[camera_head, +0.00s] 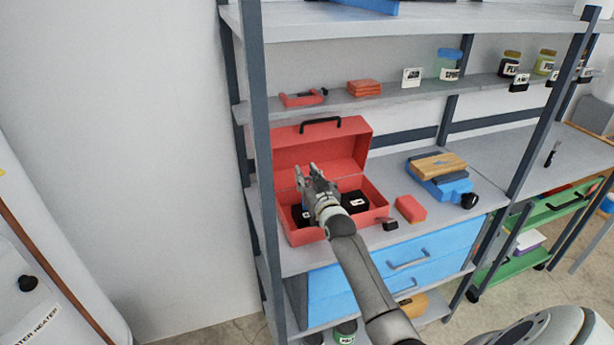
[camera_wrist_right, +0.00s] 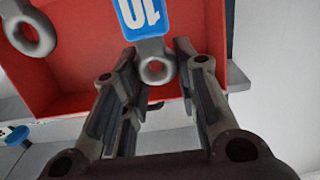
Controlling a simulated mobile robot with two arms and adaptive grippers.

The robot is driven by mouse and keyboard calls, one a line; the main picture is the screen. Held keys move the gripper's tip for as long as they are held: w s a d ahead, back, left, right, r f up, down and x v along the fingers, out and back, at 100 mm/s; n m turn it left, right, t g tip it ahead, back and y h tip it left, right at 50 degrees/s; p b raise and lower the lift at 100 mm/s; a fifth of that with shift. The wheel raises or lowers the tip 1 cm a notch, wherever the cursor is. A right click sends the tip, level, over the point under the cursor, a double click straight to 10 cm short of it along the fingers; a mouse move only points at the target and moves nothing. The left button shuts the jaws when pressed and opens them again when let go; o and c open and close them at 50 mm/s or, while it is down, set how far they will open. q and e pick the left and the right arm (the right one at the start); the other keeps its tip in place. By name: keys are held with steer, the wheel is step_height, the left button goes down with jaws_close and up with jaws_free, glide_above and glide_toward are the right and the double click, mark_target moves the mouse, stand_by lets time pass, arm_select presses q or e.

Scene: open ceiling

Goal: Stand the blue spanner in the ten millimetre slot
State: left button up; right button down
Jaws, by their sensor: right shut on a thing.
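My right gripper (camera_head: 318,178) is over the open red toolbox (camera_head: 372,188) on the shelf unit's worktop. In the right wrist view its fingers (camera_wrist_right: 158,72) are closed around the grey ring end of the blue spanner (camera_wrist_right: 143,15), whose blue handle is marked 10. The spanner's far end is out of that view. Black holders with white labels (camera_head: 355,203) sit inside the toolbox; the gripper partly hides them, and I cannot make out the ten millimetre slot. My left gripper is not in view.
Another grey ring end (camera_wrist_right: 36,36) shows at the left of the wrist view. A red block (camera_head: 410,208) and a blue case with a wooden block (camera_head: 440,164) stand right of the toolbox. A grey shelf (camera_head: 400,92) with jars runs above. A dark post (camera_head: 259,110) stands at left.

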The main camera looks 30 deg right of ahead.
steer(key=shift+f+b, duration=1.65)
steer(key=shift+f, duration=0.7)
steer(key=c, duration=1)
jaws_free()
steer(key=shift+c, duration=0.2)
steer(key=v, duration=1.2)
